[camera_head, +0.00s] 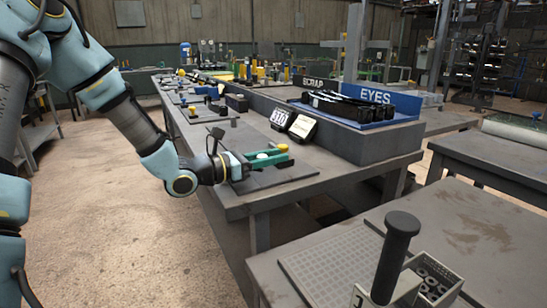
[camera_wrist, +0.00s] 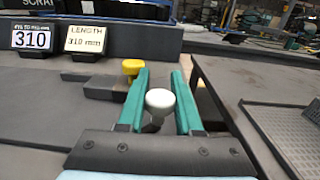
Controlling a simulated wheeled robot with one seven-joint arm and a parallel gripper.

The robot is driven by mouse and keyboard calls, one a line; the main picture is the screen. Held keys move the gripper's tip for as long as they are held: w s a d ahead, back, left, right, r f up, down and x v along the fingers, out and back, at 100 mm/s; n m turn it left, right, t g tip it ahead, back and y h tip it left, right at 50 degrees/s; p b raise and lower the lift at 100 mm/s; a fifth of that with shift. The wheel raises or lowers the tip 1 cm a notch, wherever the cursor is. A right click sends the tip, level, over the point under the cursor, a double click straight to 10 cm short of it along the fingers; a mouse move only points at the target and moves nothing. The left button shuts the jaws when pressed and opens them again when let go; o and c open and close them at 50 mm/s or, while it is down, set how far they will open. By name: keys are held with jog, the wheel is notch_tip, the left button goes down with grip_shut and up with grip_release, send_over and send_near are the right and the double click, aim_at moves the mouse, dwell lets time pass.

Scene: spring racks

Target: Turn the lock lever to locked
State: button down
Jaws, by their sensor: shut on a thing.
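My gripper (camera_wrist: 160,76) has two green fingers, low over the near end of the long workbench. They are closed on a round white knob (camera_wrist: 160,99), which sits between them, close to both inner faces. A yellow knob (camera_wrist: 132,66) stands just outside the left finger, near its tip, on a dark grey fixture (camera_wrist: 103,86). In the head view my gripper (camera_head: 272,158) reaches in from the left, over a dark plate on the bench. The lever's arm below the white knob is mostly hidden, and I cannot tell whether it stands at locked.
A blue EYES bin (camera_head: 375,97) with black parts is behind on the bench. A separate table (camera_head: 455,225) with a perforated plate and a black-handled tool stands at the right.

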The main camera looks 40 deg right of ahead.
jog(key=c, duration=0.6)
grip_release()
jog(key=a, duration=0.3)
jog(key=w+a, duration=0.1)
jog(key=a, duration=0.3)
jog(key=a+b, duration=0.1)
jog(key=a, duration=0.2)
jog(key=shift+w+a, duration=0.15)
jog(key=shift+a, duration=0.25)
jog(key=shift+c, duration=0.2)
